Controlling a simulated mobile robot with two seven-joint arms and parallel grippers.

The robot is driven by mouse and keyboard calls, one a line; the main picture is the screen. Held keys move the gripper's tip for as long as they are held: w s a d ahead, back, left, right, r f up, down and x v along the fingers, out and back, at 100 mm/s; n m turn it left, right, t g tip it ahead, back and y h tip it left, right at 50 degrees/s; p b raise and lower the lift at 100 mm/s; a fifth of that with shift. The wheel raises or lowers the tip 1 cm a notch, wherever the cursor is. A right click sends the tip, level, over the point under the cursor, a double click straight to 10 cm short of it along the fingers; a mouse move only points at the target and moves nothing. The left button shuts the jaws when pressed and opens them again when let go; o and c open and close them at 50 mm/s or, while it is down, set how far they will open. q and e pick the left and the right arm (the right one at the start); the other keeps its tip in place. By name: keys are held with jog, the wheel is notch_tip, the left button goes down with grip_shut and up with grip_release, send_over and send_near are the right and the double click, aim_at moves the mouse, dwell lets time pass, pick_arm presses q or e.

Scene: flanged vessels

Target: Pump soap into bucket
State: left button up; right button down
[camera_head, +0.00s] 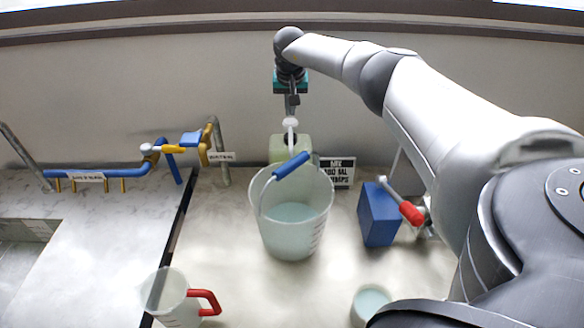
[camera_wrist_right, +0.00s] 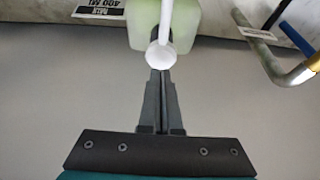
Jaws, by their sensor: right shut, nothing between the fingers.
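The soap container (camera_head: 276,147) is pale green and stands behind the bucket at the wall; it also shows in the wrist view (camera_wrist_right: 143,22). Its white pump head (camera_head: 291,122) points up; in the wrist view the round white top (camera_wrist_right: 160,55) lies right at my fingertips. My right gripper (camera_head: 292,104) is shut and empty, directly above the pump head; whether it touches cannot be told. Its closed fingers also show in the wrist view (camera_wrist_right: 162,74). The translucent bucket (camera_head: 270,225) holds pale liquid, and its blue-gripped handle (camera_head: 291,166) rises before the container. My left gripper is out of view.
A text sign (camera_head: 338,171) stands right of the container. A blue box (camera_head: 378,214) with a red-handled lever (camera_head: 411,213) is to the right. A red-handled jug (camera_head: 170,295) and a small cup (camera_head: 371,302) are in front. Blue piping (camera_head: 110,175) with yellow fittings runs at left.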

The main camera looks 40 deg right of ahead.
notch_tip(320, 180, up, 6)
jog(key=p, duration=0.5)
dwell(0.4)
